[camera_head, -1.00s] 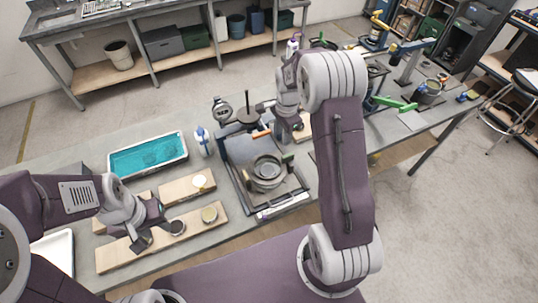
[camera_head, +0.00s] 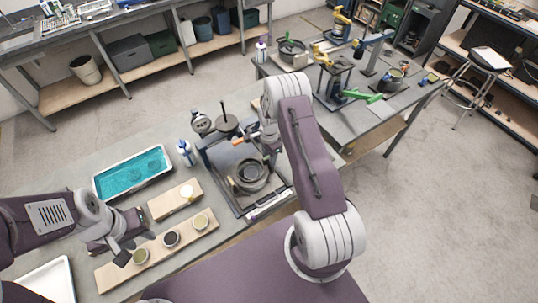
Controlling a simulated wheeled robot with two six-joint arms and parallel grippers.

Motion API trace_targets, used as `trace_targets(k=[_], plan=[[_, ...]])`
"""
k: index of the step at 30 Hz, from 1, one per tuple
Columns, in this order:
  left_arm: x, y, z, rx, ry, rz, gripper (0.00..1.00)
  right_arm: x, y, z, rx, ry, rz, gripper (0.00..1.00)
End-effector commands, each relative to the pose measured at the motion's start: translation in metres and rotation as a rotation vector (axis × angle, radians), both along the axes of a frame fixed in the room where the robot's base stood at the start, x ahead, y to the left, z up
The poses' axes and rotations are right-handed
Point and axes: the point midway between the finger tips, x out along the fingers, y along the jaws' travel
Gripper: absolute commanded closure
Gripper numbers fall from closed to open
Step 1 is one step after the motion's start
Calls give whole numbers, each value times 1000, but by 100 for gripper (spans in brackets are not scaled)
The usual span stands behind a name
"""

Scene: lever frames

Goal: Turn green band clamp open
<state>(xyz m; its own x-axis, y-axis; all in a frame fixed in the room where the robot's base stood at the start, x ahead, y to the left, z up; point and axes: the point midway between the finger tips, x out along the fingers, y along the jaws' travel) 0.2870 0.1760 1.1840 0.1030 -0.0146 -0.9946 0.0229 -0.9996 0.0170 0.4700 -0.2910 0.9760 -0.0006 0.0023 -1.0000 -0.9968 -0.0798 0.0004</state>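A round dark ring-shaped pot (camera_head: 250,176) sits in a dark square frame on the near bench, in the middle of the view. A small green piece (camera_head: 266,159) shows at its upper right rim, partly hidden by my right gripper; it is too small to make out its angle. My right gripper (camera_head: 268,150) is just above and beside that rim. Its fingers are mostly hidden by my arm, and I cannot tell if they touch the green piece. My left gripper (camera_head: 136,247) is open and empty above a wooden board (camera_head: 185,240) at the left.
An orange lever (camera_head: 238,141) and a dark disc on a post (camera_head: 226,123) stand behind the pot. A teal tray (camera_head: 133,172) and a white-blue bottle (camera_head: 185,152) are to the left. A long green lever (camera_head: 362,95) is on the far right bench.

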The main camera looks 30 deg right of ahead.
Motion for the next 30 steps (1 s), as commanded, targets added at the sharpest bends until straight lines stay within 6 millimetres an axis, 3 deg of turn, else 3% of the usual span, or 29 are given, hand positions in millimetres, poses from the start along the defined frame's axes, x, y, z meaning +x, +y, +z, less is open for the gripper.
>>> trace_targets(k=[7,11,21,30], plan=[[0,0,0,0,0,0,64,0,0,-2,0,0,0,66],[0,0,0,0,0,0,64,0,0,-1,0,0,0,100],[0,0,-3,0,0,0,64,0,0,-2,0,-1,24,100],[0,0,-18,0,0,0,64,0,-1,-4,-1,-1,202,100]])
